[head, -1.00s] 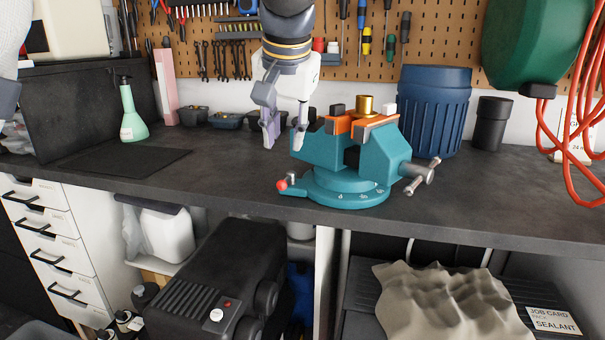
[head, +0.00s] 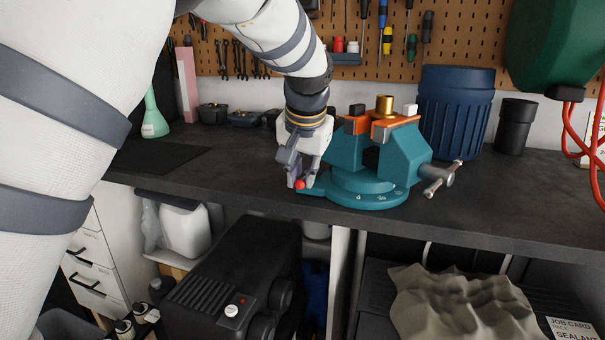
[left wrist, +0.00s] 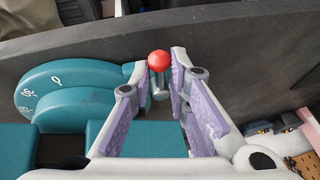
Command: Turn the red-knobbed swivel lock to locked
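The teal vise (head: 375,165) stands on the workbench on a round swivel base with white marks. The swivel lock's red knob (head: 300,184) sits at the left front of that base, on a short lever. My left gripper (head: 301,178) is lowered right at the knob. In the left wrist view the red knob (left wrist: 159,61) and its metal lever lie between the tips of the open fingers (left wrist: 160,78), with the left finger very near or touching it. The exact contact cannot be told. My right gripper is not in view.
A brass cylinder (head: 384,106) sits in the orange vise jaws. The vise's handle (head: 440,180) sticks out at the right. A blue bin (head: 455,110) and a black cup (head: 515,127) stand behind.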

